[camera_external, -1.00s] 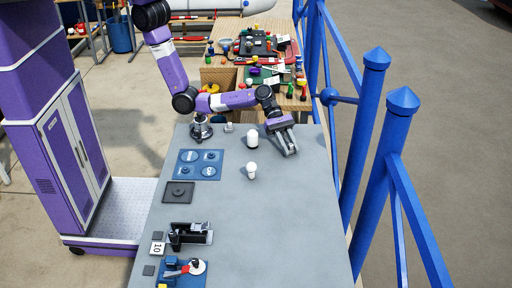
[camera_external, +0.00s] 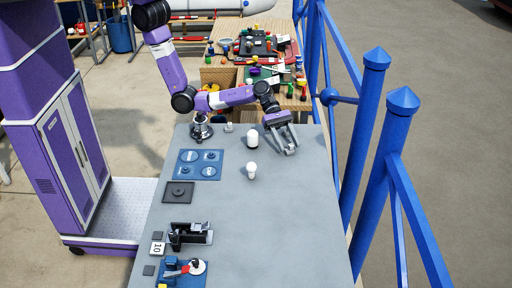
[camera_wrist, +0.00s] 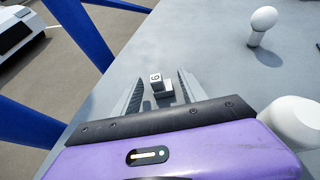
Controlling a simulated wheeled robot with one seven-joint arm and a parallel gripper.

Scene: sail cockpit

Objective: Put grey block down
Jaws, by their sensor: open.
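My gripper (camera_external: 284,140) is open over the far right part of the grey table. In the wrist view, the grey block (camera_wrist: 165,92) sits between the spread fingers. It has a white face with a dark digit, which reads as 6 or 9. A gap shows between the block and each finger. The block seems to rest on the table top, though its underside is hidden. In the external view it is too small to make out clearly by the fingertips.
Two white bulb-shaped pieces stand left of my gripper, a larger one (camera_external: 252,139) and a smaller one (camera_external: 252,170). A blue panel (camera_external: 188,164), a dark square plate (camera_external: 178,193) and a black fixture (camera_external: 190,234) line the table's left side. Blue railing (camera_external: 366,130) runs along the right edge.

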